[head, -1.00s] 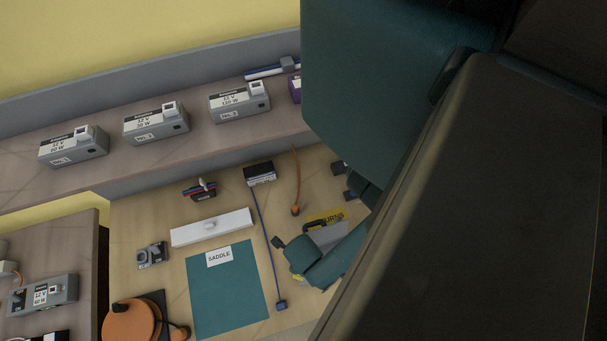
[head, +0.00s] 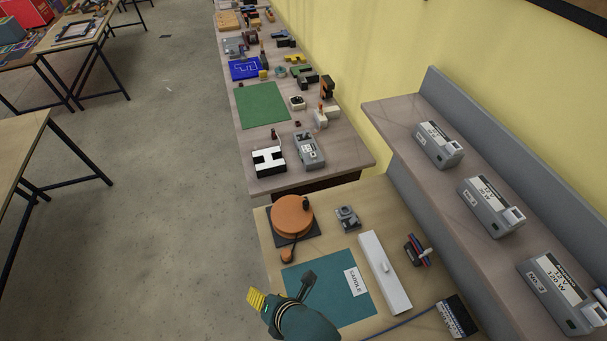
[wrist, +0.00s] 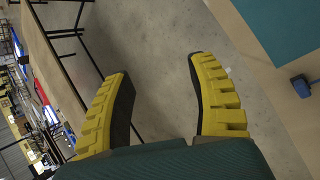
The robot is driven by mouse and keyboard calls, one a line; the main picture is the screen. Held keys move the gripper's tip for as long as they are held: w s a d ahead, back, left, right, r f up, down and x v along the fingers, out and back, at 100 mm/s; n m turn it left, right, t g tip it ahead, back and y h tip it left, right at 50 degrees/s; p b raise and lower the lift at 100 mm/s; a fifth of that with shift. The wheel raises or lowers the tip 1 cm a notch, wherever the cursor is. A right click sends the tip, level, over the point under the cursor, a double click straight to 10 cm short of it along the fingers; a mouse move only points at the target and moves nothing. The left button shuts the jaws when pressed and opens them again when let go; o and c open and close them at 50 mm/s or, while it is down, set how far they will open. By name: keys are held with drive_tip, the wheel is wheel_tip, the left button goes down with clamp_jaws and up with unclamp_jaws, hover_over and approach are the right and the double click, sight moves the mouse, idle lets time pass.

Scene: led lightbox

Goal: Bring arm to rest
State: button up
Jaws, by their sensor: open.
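My gripper (head: 282,287) shows at the bottom of the head view, a teal body with a yellow ribbed finger. It overlaps the near left corner of the teal SADDLE mat (head: 341,300) in the picture; its height above the mat is hard to tell. In the wrist view my gripper (wrist: 160,70) has its two yellow fingers spread wide, with only grey floor seen between them. It is open and empty. The rest of my arm is outside the head view.
On the wooden bench are an orange disc (head: 292,215), a white bar (head: 384,272) and a black box (head: 455,315). A raised shelf (head: 395,115) with grey power supplies stands at right. Another bench (head: 345,165) lies beyond. Open floor (head: 150,220) is at left.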

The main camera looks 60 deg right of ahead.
drive_tip(key=w+a+r+m+t, duration=0.1)
drive_tip(key=w+r+m+t, duration=0.2)
drive_tip(key=r, duration=0.6)
drive_tip(key=w+a+r+m+t, duration=0.1)
drive_tip(key=w+r+t, duration=0.1)
drive_tip(key=w+r, duration=0.5)
drive_tip(key=w+a+r+m+t, duration=0.1)
drive_tip(key=w+r+t, duration=0.15)
drive_tip(key=r, duration=0.85)
drive_tip(key=s+a+r+m+t, duration=0.1)
drive_tip(key=s+r+m+t, duration=0.25)
drive_tip(key=r+m, duration=0.65)
drive_tip(key=s+a+r+m+t, duration=0.1)
drive_tip(key=s+r+m+t, duration=0.25)
drive_tip(key=r+m, duration=0.7)
wheel_tip(320, 180, down, 32)
drive_tip(key=n+b, duration=0.3)
drive_tip(key=b, duration=3)
drive_tip(key=shift+y+b, duration=0.3)
drive_tip(key=shift+b, duration=0.1)
